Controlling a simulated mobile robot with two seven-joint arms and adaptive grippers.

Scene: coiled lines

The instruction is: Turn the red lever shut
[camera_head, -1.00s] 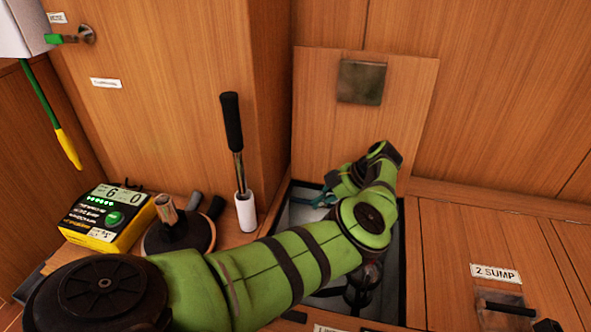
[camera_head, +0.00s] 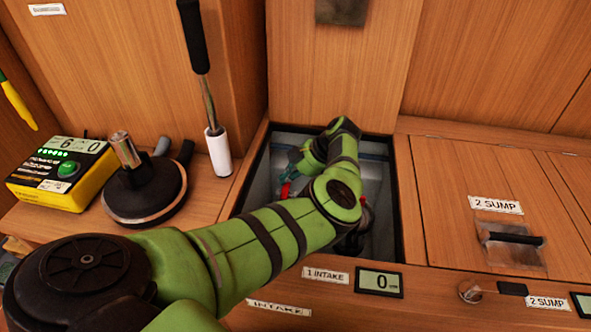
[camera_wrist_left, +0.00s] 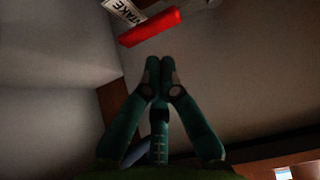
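The red lever (camera_wrist_left: 148,27) shows at the top of the left wrist view as a slanted red bar beside a white tag (camera_wrist_left: 122,10) reading "TAKE". A bit of red, likely the lever (camera_head: 285,189), shows inside the open hatch in the head view. My left gripper (camera_wrist_left: 160,62) has its teal fingertips together with nothing between them. In the wrist view the tips lie below the lever, with a gap. In the head view my left gripper (camera_head: 289,173) is down in the hatch, partly hidden by my arm. My right gripper is not in view.
The hatch opening (camera_head: 396,215) has its lid (camera_head: 335,70) raised behind it. The front edge carries a "1 INTAKE" label (camera_head: 325,274) and a display (camera_head: 379,282) reading 0. A yellow meter (camera_head: 62,172), a black round base (camera_head: 145,195) and a black-gripped handle (camera_head: 218,150) stand left.

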